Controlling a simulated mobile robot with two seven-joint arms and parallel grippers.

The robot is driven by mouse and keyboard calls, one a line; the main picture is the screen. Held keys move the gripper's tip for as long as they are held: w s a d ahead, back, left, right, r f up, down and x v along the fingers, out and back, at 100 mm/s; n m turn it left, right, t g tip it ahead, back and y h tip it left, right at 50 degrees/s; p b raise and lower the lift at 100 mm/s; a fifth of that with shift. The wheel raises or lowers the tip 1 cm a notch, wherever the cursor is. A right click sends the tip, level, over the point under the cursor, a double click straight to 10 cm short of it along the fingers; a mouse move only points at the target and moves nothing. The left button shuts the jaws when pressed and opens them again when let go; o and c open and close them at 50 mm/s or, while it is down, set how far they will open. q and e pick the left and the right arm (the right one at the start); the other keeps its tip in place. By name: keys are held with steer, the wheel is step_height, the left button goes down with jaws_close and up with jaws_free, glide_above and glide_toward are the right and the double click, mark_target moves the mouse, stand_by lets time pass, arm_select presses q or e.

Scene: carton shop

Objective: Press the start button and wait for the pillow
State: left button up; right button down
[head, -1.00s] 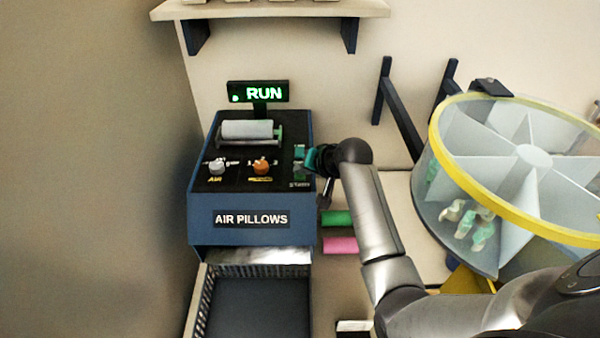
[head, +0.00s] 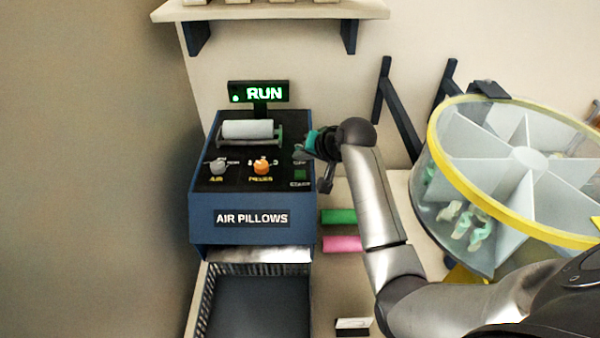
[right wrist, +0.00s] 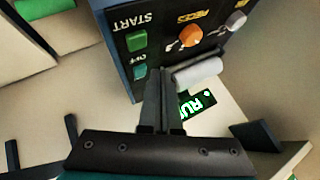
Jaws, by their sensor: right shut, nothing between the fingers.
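The blue air pillow machine (head: 252,218) stands at the left, and its display (head: 259,93) reads RUN in green. The green START button (head: 300,174) is on the right of its black panel; it also shows in the right wrist view (right wrist: 137,41). My right gripper (head: 308,145) is shut and empty above the panel's right edge, clear of the START button. In the right wrist view its fingers (right wrist: 158,80) appear beside a teal button (right wrist: 141,72). No pillow shows at the silver outlet (head: 262,255) or in the bin (head: 258,305) below. My left gripper is out of view.
A white film roll (head: 247,129), a grey knob (head: 217,167) and an orange knob (head: 262,167) are on the machine. Green (head: 338,216) and pink (head: 342,243) rolls lie beside it. A yellow-rimmed divided drum (head: 440,150) stands at the right. A shelf (head: 270,10) hangs above.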

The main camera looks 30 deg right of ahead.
steer(key=shift+r, duration=1)
